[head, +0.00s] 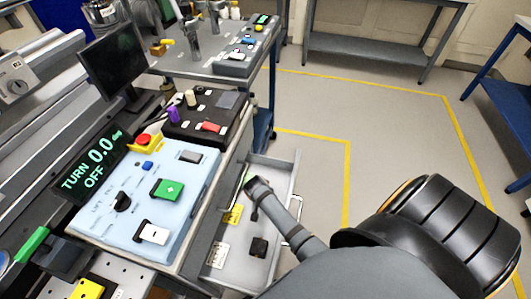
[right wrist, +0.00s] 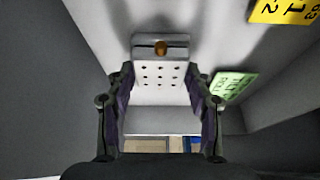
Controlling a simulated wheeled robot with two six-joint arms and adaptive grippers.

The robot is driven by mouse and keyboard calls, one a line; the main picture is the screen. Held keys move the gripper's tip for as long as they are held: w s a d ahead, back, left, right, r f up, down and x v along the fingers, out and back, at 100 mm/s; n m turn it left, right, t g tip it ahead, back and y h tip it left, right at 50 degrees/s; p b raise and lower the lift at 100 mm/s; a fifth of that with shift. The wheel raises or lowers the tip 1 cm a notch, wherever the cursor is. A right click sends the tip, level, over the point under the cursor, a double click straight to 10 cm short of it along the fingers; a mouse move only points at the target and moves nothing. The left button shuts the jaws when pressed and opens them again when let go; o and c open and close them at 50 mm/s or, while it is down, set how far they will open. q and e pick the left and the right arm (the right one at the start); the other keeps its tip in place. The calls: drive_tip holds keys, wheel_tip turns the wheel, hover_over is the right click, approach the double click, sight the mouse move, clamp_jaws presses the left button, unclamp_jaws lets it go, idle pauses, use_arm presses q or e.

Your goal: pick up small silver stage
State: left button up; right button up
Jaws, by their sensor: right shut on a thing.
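The small silver stage (right wrist: 160,88) shows in the right wrist view as a pale plate with rows of small holes and a brass knob at its far end. My right gripper (right wrist: 160,80) is shut on it, with one finger against each side. In the head view my right gripper (head: 253,183) reaches down into the far part of an open drawer (head: 283,172). The gripper hides the stage there. I cannot tell whether the stage touches the drawer floor. My left gripper is not in view.
In the drawer lie a yellow tag (head: 233,215), a black block (head: 259,246) and a white label (head: 217,255). A green tag (right wrist: 234,85) is right of the stage. The control panel (head: 150,195) stands left of the drawer. Open floor (head: 315,155) lies to the right.

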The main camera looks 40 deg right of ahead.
drive_tip(key=shift+c, duration=0.5)
drive_tip(key=shift+r, duration=0.55)
wheel_tip(320, 180, up, 27)
drive_tip(key=p, duration=0.5)
